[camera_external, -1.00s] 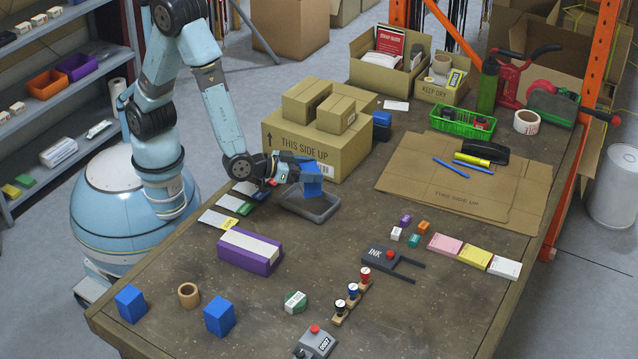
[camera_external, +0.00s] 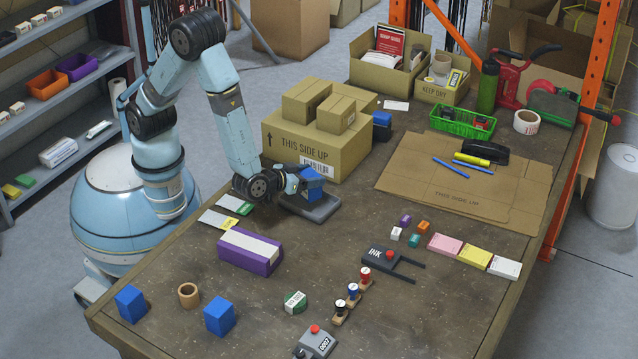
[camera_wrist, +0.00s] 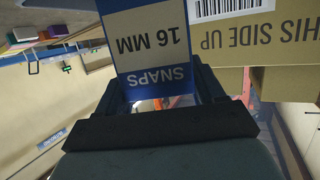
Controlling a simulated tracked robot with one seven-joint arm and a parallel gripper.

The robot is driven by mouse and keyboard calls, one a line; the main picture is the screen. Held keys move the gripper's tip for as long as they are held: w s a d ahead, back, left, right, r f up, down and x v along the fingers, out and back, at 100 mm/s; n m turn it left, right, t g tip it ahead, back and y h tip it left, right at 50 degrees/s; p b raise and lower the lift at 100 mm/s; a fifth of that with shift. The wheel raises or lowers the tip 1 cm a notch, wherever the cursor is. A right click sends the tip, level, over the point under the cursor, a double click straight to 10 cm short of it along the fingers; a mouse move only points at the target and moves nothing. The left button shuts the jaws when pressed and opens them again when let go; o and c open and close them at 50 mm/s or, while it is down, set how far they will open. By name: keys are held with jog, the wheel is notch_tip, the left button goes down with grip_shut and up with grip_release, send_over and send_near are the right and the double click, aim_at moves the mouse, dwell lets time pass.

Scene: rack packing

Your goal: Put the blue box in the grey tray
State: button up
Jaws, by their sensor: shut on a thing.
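A blue box (camera_external: 312,190) is held in my gripper (camera_external: 302,180) at the grey tray (camera_external: 322,213). The box appears upright and covers part of the tray. I cannot tell whether its bottom touches the tray floor. The tray lies on the table, in front of the large "THIS SIDE UP" carton.
The large carton (camera_external: 340,147) stands close behind the tray. A purple box (camera_external: 248,262) and label cards (camera_external: 212,219) lie nearer the front. Two more blue boxes (camera_external: 130,304) (camera_external: 219,316) stand at the front left.

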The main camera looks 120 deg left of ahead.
jog(key=shift+f, duration=1.65)
jog(key=o, duration=1.1)
jog(key=shift+f, duration=0.1)
